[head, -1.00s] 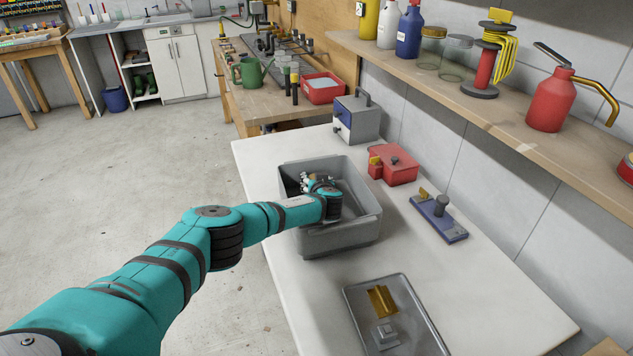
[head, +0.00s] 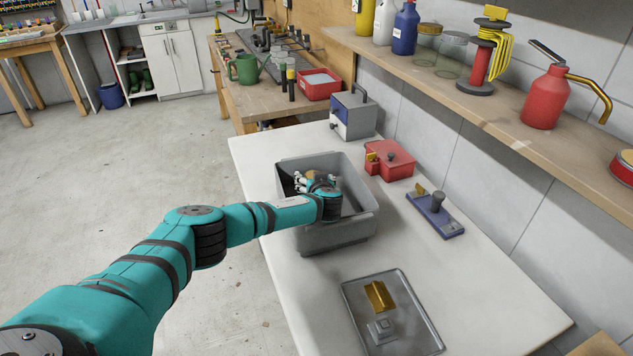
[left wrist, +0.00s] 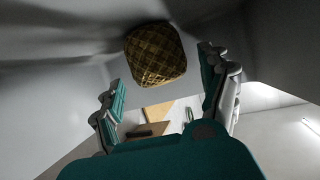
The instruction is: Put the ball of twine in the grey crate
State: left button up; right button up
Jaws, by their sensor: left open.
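The grey crate (head: 338,234) stands on the white bench. My left gripper (head: 318,180) is inside the crate's opening, and my wrist hides part of the inside. The ball of twine (left wrist: 155,53), brown with a crossed winding, shows in the left wrist view inside the grey walls. It lies beyond my open fingers (left wrist: 165,92), with a gap visible on both sides. In the head view only a small brown part of the ball (head: 313,174) shows beside my fingers. I cannot tell whether it touches the crate floor. My right gripper is not in view.
A red box (head: 390,160) and a blue tool (head: 435,215) lie right of the crate. A metal tray (head: 393,315) with small parts lies in front. A grey-blue box (head: 353,115) stands behind. A wooden shelf (head: 480,105) runs along the right wall.

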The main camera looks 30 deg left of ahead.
pick_arm(q)
jog(key=shift+v, duration=2.45)
jog(key=shift+r, duration=0.1)
